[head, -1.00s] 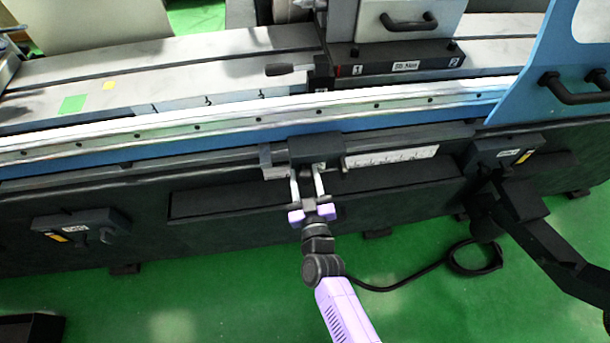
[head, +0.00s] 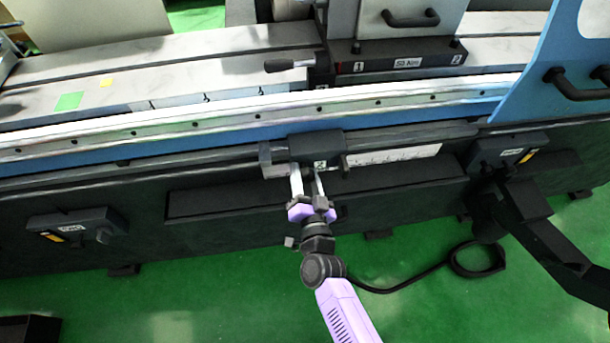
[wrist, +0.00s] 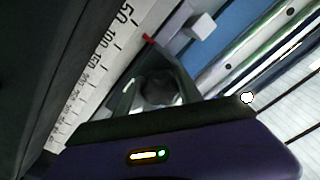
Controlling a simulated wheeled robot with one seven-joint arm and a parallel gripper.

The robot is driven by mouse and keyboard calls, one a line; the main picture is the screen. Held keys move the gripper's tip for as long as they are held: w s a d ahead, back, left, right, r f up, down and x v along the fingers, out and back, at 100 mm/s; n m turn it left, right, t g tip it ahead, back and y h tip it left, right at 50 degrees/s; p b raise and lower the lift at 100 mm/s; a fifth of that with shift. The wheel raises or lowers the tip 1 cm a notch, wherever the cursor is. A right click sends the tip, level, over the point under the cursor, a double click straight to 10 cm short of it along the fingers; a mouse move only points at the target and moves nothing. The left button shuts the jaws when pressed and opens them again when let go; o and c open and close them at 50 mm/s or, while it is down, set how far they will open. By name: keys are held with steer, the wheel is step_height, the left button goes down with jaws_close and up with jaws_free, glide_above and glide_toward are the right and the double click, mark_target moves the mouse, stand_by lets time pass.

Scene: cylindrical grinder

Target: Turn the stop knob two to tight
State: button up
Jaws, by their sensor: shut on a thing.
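The dark stop block (head: 317,146) with a small "2" label sits on the rail along the machine's front, at the left end of the white scale (head: 395,155). My gripper (head: 308,172) reaches up to the underside of this block, its two pale fingers rolled at an angle. It is shut on the stop knob, which the fingers and block mostly hide in the head view. In the wrist view a dark rounded knob (wrist: 158,92) shows beyond my gripper's dark edge, beside the scale. How tight the knob is cannot be seen.
A blue guard with a black handle (head: 575,88) stands at the right. Labelled control boxes sit at the left (head: 78,222) and right (head: 508,150) of the machine front. A dark ledge (head: 225,198) runs below the rail. Green floor (head: 210,290) lies open in front.

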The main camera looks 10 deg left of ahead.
steer(key=m+b, duration=0.1)
steer(key=m, duration=0.3)
steer(key=shift+f+m, duration=0.1)
steer(key=shift+m, duration=0.2)
steer(key=shift+m+b, duration=0.7)
steer(key=shift+m, duration=1.2)
steer(key=o, duration=1.4)
steer(key=v, duration=0.7)
steer(key=shift+s, duration=0.4)
steer(key=shift+d, duration=0.1)
